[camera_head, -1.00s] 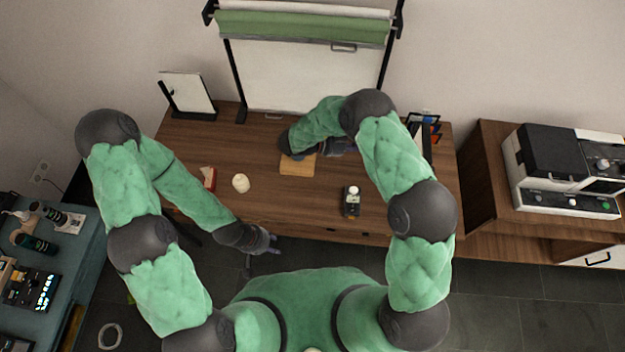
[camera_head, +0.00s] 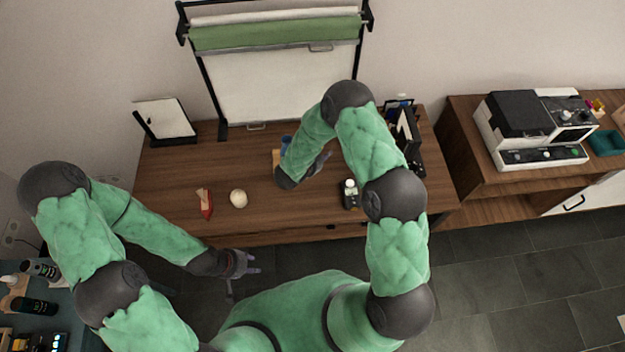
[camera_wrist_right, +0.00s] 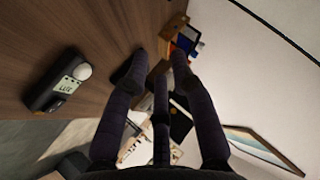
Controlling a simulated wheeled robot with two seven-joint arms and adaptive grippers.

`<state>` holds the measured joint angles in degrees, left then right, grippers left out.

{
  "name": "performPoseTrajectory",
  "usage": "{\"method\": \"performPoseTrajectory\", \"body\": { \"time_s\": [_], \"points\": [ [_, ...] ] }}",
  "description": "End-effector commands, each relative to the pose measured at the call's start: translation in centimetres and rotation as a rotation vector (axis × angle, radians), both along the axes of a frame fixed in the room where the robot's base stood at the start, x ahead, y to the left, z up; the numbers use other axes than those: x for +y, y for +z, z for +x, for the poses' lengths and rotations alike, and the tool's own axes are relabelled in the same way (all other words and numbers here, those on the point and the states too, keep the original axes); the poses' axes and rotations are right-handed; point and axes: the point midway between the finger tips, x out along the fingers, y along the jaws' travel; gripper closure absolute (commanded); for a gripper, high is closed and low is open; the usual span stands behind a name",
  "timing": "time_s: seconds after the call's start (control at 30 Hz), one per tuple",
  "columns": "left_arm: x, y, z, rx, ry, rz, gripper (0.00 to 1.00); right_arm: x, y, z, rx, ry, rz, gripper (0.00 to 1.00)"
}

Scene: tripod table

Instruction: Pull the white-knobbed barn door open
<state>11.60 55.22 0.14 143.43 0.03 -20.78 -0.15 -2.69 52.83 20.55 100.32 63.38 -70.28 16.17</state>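I cannot make out a white-knobbed barn door in either view. My right gripper (camera_head: 320,163) is over the wooden table, partly hidden by its own wrist in the head view. In the right wrist view its fingers (camera_wrist_right: 159,60) are spread, with nothing seen held between them. My left gripper (camera_head: 255,263) is in front of the table's near edge, fingers apart and empty.
The wooden table (camera_head: 165,180) bears a white ball (camera_head: 238,198), a red-and-cream item (camera_head: 205,203), a light meter (camera_head: 350,195) and a roller backdrop stand (camera_head: 220,110). A black-and-white machine (camera_head: 530,130) sits on a cabinet at right, above a white black-handled panel (camera_head: 570,205).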

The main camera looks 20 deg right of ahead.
Motion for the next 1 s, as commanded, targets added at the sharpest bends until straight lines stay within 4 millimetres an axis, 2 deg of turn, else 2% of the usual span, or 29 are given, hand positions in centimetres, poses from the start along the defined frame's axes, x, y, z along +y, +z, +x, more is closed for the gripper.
{"method": "performPoseTrajectory", "body": {
  "time_s": [0.23, 0.5, 0.7, 1.0],
  "points": [
    [0.0, 0.0, 0.0, 0.0, 0.0, 0.0, 0.6, 1.3, -3.5, -1.9, 0.14, 0.22, 0.087, 0.75],
    [0.0, -0.1, 0.0, 0.0, 0.0, 0.0, 0.6, 3.0, -5.9, -4.1, 0.247, 0.39, 0.159, 0.75],
    [0.0, -0.1, 0.0, 0.0, 0.0, 0.0, 0.6, 3.6, -6.5, -5.0, 0.281, 0.447, 0.182, 0.75],
    [0.0, -0.1, 0.0, 0.0, 0.0, 0.0, 0.6, 3.7, -6.6, -5.1, 0.286, 0.454, 0.186, 0.75]
  ]
}}
